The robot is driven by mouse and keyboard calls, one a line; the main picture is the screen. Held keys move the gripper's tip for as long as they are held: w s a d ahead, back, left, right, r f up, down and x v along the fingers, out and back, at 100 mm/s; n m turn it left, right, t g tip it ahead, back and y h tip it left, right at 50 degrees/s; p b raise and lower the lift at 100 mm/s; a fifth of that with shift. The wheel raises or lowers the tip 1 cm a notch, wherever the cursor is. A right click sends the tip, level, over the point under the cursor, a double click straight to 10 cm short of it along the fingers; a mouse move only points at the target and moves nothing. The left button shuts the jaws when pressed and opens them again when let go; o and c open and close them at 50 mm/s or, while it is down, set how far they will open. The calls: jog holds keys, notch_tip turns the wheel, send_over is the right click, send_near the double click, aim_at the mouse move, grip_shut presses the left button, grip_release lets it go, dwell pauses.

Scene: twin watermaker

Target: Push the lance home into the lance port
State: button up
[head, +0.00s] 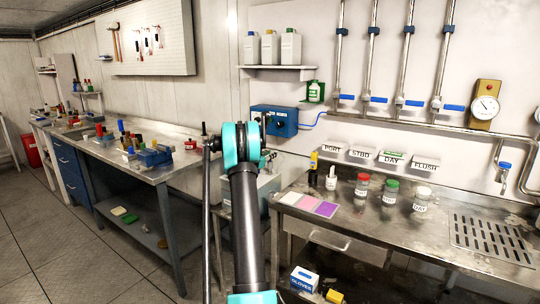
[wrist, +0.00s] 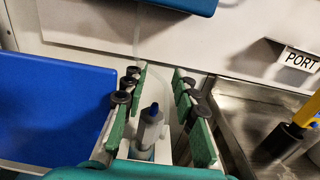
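My gripper (wrist: 160,78) is open in the wrist view, its two green-padded fingers apart with a gap between them. A grey, translucent upright piece with a dark blue tip (wrist: 151,118), which looks like the lance, stands between the fingers. Neither pad clearly touches it. A thin pale tube runs up the wall behind it. The lance port cannot be made out; the lower end of the piece is hidden by my gripper. In the head view my arm covers most of the gripper, beside a grey box-like tank (head: 268,188).
A blue box (head: 274,120) with a blue hose hangs on the wall above; its underside shows in the wrist view (wrist: 185,4). A flat blue surface (wrist: 50,112) lies left of the fingers. The steel sink bench (head: 345,222) stands right, with a yellow-and-black tool (head: 313,163).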

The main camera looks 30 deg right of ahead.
jog(key=shift+w+a, duration=0.25)
jog(key=shift+w, duration=0.05)
jog(key=shift+a, duration=0.15)
jog(key=v, duration=1.1)
jog(key=shift+s+a, duration=0.15)
jog(key=shift+s, duration=0.3)
